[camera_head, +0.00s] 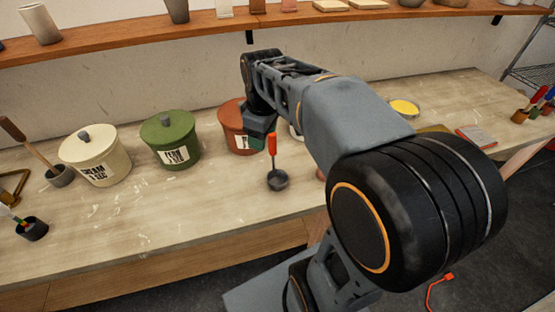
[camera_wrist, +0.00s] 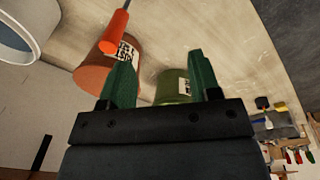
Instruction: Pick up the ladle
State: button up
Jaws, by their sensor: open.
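A red-handled tool (camera_head: 272,143) stands upright on the bench, its thin shaft running down to a small dark round bowl (camera_head: 278,182). At the far left, a long brown handle (camera_head: 14,130) leans out of a grey round bowl (camera_head: 60,175). Either could be the ladle; I cannot tell which. My gripper (camera_wrist: 160,68) is open, with nothing between its green fingers. In the head view my gripper (camera_head: 258,132) is close to the red handle, partly hidden by my arm. In the wrist view the orange-red handle (camera_wrist: 115,32) is beyond the left finger, apart from the gap.
A cream lidded pot (camera_head: 97,160), a green lidded pot (camera_head: 170,142) and a red-brown pot (camera_head: 235,130) line the back of the bench. A dark cup of tools (camera_head: 32,229) stands front left. A wooden shelf (camera_head: 130,42) runs above.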

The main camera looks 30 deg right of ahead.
aim_at(272, 139)
jog(key=w+d+r+n+p, duration=0.1)
jog(key=w+n, duration=0.1)
jog(key=w+d+r+n+g, duration=0.1)
jog(key=w+d+n, duration=0.1)
jog(key=w+d+r+n+g+p, duration=0.1)
jog(key=w+d+r+n, duration=0.1)
jog(key=w, duration=0.1)
jog(key=shift+d+p, duration=0.15)
jog(key=shift+p, duration=0.15)
jog(key=shift+n, duration=0.3)
notch_tip(272, 139, down, 8)
jog(key=shift+s+r, duration=0.1)
jog(key=shift+s+d+f+p, duration=0.15)
jog(key=shift+f+p, duration=0.35)
jog(key=shift+f, duration=0.85)
jog(key=shift+s+a+f+p, duration=0.15)
jog(key=shift+f+p, duration=0.35)
jog(key=shift+f, duration=0.85)
jog(key=shift+d, duration=0.1)
jog(key=shift+c, duration=0.2)
grip_shut()
